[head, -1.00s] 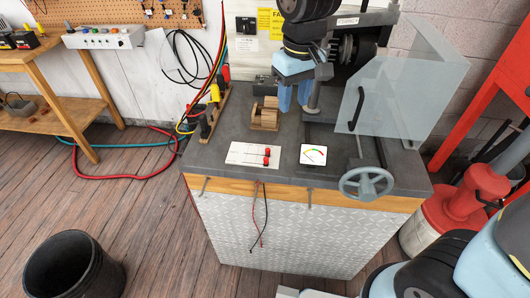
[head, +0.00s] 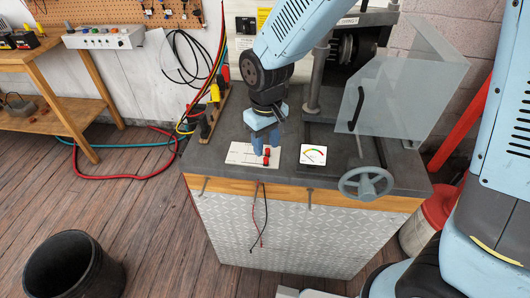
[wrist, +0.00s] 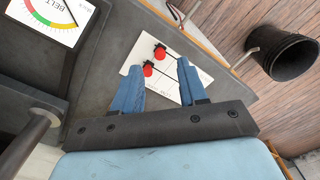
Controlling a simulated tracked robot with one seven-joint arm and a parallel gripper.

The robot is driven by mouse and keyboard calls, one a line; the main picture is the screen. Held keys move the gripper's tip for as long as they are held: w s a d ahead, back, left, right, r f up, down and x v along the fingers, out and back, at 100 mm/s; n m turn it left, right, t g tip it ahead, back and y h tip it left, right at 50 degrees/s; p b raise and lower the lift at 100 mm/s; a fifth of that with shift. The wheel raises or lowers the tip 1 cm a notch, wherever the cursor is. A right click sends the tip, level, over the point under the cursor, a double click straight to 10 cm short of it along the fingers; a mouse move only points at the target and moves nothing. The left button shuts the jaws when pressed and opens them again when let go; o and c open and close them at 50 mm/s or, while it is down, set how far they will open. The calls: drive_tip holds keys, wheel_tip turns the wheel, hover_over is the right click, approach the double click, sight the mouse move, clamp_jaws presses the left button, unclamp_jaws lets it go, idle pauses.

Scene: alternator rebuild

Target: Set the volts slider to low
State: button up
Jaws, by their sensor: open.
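The slider panel (head: 240,156) is a white plate lying on the bench top near its front edge. Two red slider knobs, one farther back (head: 267,152) and one nearer the front (head: 266,162), sit toward its right end. Its print is too small to tell which is volts. My gripper (head: 266,149) points down just above the panel's right part, partly hiding it. In the wrist view my gripper (wrist: 160,66) is open, its blue fingers apart, with the red knobs (wrist: 160,53) (wrist: 148,69) showing between and beyond the fingertips. Contact with a knob cannot be told.
A gauge (head: 313,155) lies right of the panel; the wrist view shows it marked BELT (wrist: 58,15). A handwheel (head: 366,184) and a clear guard (head: 405,95) stand farther right. Cables with coloured clips (head: 214,92) are at back left. A black bin (head: 75,265) stands on the floor.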

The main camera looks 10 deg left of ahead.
sight(266, 158)
drive_tip(key=shift+f, duration=2.1)
clamp_jaws()
